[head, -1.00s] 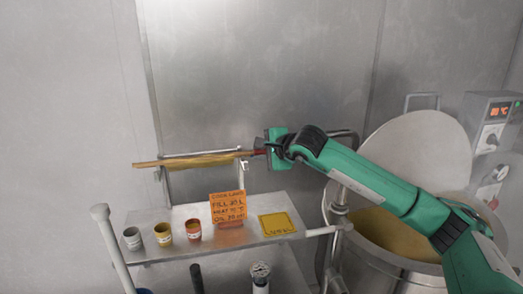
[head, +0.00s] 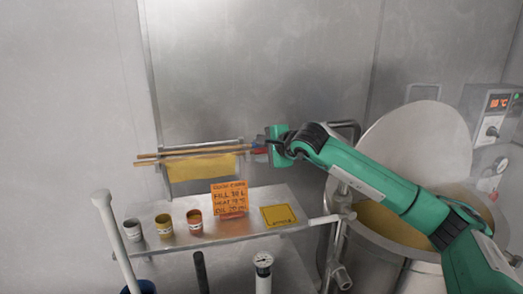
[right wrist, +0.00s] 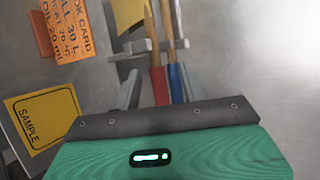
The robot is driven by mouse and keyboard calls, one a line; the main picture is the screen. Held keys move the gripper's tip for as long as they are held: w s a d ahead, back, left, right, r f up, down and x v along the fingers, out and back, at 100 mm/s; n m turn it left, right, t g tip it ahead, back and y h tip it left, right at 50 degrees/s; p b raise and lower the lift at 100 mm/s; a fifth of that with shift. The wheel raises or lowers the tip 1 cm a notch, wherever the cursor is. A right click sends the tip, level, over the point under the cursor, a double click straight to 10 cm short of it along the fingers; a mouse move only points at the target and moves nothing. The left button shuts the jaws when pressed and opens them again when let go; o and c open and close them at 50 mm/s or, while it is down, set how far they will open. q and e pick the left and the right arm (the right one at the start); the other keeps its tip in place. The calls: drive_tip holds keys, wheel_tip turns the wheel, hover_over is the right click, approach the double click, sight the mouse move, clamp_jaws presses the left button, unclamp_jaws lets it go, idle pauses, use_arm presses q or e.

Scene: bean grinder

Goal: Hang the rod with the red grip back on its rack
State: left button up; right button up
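The rod with the red grip (right wrist: 158,84) lies beside a second rod with a blue grip (right wrist: 177,83). In the head view the two wooden rods (head: 190,153) run nearly level, side by side, at the metal rack (head: 160,172) above the shelf. The rods pass by the rack's prongs (right wrist: 137,47) in the right wrist view; whether both rest in them I cannot tell. My right gripper (right wrist: 161,92) is open, its fingers spread either side of both grips, with gaps showing. The grips' near ends are hidden behind the gripper body. My left gripper is out of view.
A yellow sheet (head: 203,168) shows below the rods. The shelf (head: 170,244) holds three small cups (head: 164,226), an orange card (head: 229,198) and a yellow sample card (head: 279,216). A large pot with a raised lid (head: 420,150) stands at the right.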

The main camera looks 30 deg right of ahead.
drive_tip(key=shift+s, duration=0.2)
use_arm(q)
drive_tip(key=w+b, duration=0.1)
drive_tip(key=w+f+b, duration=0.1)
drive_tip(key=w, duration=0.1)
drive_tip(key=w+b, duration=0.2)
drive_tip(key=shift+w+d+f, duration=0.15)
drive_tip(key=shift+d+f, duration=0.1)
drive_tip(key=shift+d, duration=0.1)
use_arm(e)
drive_tip(key=v, duration=1.3)
drive_tip(key=shift+s+r, duration=0.15)
drive_tip(key=shift+r, duration=0.05)
drive_tip(key=shift+d, duration=0.1)
